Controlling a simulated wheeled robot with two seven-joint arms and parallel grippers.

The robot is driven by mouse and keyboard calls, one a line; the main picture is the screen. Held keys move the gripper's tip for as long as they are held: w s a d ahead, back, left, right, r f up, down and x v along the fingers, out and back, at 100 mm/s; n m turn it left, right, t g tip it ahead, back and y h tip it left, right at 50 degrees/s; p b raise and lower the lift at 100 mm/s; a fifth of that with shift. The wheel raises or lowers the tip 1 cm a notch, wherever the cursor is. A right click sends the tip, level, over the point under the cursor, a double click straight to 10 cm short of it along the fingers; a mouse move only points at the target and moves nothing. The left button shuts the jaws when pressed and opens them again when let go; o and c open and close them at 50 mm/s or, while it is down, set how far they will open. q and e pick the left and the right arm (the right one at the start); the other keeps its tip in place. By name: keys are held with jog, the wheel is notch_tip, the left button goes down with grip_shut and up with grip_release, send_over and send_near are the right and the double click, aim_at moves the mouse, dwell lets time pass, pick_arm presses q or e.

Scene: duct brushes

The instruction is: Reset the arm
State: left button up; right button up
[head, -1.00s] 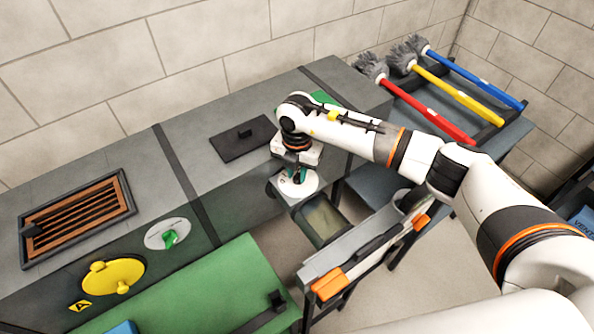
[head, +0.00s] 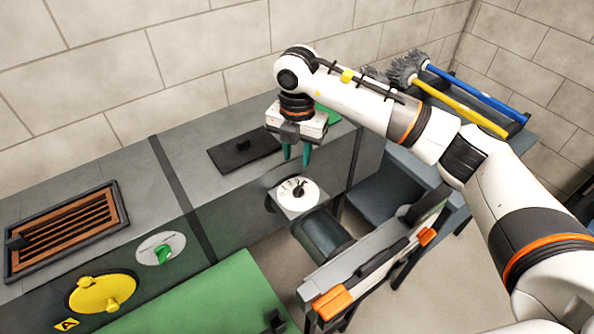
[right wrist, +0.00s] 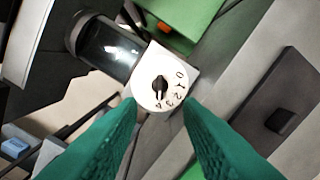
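My right gripper (head: 296,153) is in the middle of the head view, pointing down with two green fingers apart and nothing between them. It hovers just above a white round dial (head: 297,191) with a black knob, on the front of the grey duct. The right wrist view shows the dial (right wrist: 160,90) with numbers around its knob, beyond the tips of the open fingers (right wrist: 160,103). The fingers look clear of the knob. My left gripper is not in view.
The grey duct carries a brown grille (head: 66,231), a black plate (head: 244,151), a green knob (head: 161,249) and a yellow disc (head: 103,292). A clear container (head: 322,233) sits below the dial. Yellow (head: 460,100) and blue (head: 478,89) brushes lie on a rack at the right.

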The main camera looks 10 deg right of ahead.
jog(key=shift+r, duration=0.65)
